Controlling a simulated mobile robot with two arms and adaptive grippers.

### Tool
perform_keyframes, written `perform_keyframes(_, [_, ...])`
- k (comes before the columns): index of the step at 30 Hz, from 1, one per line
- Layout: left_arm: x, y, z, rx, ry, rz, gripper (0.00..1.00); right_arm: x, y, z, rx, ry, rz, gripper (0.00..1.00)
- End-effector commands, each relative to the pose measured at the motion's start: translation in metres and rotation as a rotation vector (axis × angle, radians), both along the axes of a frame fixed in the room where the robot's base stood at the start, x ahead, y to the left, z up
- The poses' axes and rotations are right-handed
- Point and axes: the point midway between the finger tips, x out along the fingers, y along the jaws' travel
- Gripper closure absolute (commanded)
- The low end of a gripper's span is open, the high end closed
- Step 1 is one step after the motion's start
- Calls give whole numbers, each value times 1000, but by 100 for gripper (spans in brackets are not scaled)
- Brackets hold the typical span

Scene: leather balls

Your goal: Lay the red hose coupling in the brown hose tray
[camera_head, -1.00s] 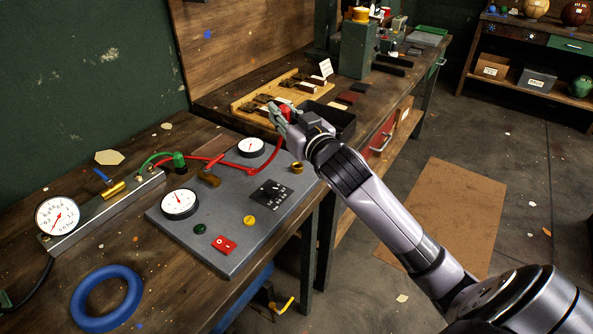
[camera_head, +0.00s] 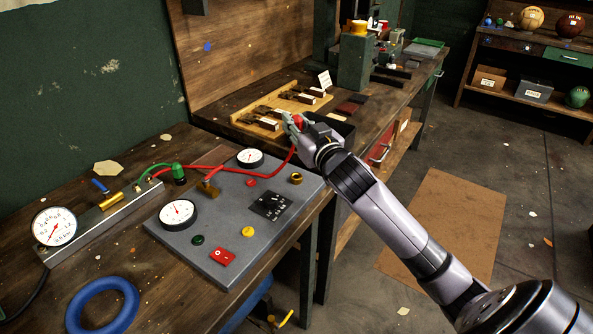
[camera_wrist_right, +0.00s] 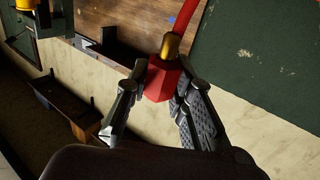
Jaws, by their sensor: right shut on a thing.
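My right gripper (camera_head: 292,123) is shut on the red hose coupling (camera_head: 299,120), above the far bench near its front left edge. In the right wrist view the coupling (camera_wrist_right: 160,80) is a red block between the two fingers, with a brass end (camera_wrist_right: 171,46) and a red hose leading away. A dark open tray (camera_head: 346,128), perhaps the brown hose tray, is just behind and right of the gripper, partly hidden by it. Its colour reads nearly black. I cannot tell whether the coupling is over it. My left gripper is not in view.
The red hose (camera_head: 225,168) runs back across the grey gauge panel (camera_head: 225,235). A light wooden tray (camera_head: 240,117) with several brass-and-wood tools lies left of the gripper. Dark and reddish blocks (camera_head: 348,107) lie behind. A green post (camera_head: 355,65) stands farther back.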

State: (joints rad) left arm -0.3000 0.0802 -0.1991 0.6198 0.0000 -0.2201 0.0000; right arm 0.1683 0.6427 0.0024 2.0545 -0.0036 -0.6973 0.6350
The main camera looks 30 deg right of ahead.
Motion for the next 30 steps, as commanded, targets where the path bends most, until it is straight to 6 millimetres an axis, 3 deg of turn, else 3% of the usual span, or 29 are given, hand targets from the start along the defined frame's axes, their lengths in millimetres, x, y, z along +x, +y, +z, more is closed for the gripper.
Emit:
perform_keyframes(1, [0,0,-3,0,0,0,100,0,0,-18,3,7,0,100])
perform_keyframes(3, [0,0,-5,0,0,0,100,0,0,-37,3,6,-1,100])
perform_keyframes(9, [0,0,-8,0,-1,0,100,0,0,-76,1,1,0,100])
perform_keyframes(22, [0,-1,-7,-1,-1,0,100,0,0,-122,2,2,-1,100])
perform_keyframes(30, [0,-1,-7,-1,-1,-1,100,0,0,-125,-1,-1,1,100])
